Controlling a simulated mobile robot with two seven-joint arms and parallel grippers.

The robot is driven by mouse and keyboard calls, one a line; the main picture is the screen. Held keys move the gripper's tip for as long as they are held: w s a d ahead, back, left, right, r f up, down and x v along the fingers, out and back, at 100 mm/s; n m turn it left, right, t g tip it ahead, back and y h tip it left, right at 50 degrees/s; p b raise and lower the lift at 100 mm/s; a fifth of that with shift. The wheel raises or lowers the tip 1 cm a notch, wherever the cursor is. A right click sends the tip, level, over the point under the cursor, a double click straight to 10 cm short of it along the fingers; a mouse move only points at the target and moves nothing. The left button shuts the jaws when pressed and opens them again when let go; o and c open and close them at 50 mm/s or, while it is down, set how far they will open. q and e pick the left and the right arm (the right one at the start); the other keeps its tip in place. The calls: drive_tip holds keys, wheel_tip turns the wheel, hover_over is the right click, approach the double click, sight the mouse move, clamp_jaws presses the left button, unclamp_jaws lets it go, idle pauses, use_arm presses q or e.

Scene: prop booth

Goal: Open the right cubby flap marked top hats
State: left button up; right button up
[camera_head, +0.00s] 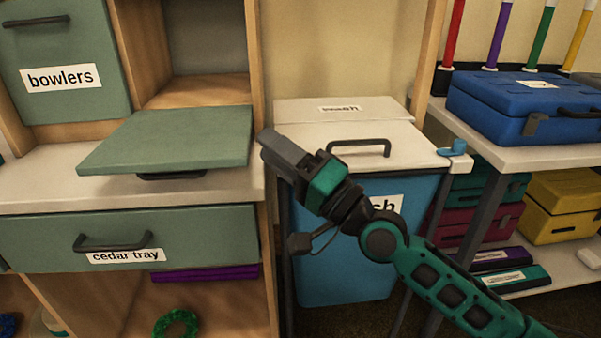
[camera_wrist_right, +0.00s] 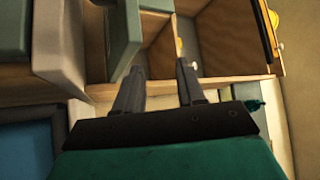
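The right cubby flap (camera_head: 172,138) is a green panel that lies lowered, about level, in front of its open cubby (camera_head: 205,90). A dark handle (camera_head: 172,176) shows under its front edge. No "top hats" label is visible. My right gripper (camera_head: 280,147) is just right of the flap, pointing up and left. In the right wrist view its two fingers (camera_wrist_right: 158,88) are apart with nothing between them. The left finger overlaps the edge of the flap (camera_wrist_right: 123,38) in that view; I cannot tell if they touch. My left gripper is not in view.
The shut bowlers flap (camera_head: 62,50) is at upper left. The cedar tray drawer (camera_head: 190,241) is shut below the pale counter (camera_head: 40,185). A blue bin (camera_head: 340,260) with a white lid stands behind my arm. A blue case (camera_head: 530,105) sits on the right shelf.

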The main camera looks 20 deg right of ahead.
use_arm(q)
drive_tip(key=shift+f, duration=0.2)
use_arm(e)
drive_tip(key=shift+s+d+f, duration=0.3)
drive_tip(key=shift+d+f, duration=0.2)
drive_tip(key=shift+f, duration=0.1)
drive_tip(key=shift+s+d+f, duration=0.3)
drive_tip(key=shift+d+f, duration=0.2)
drive_tip(key=shift+f, duration=0.1)
drive_tip(key=shift+s+d+f, duration=0.3)
drive_tip(key=shift+d+f, duration=0.2)
drive_tip(key=shift+f, duration=0.1)
use_arm(q)
drive_tip(key=shift+r+p, duration=0.1)
drive_tip(key=shift+p, duration=0.2)
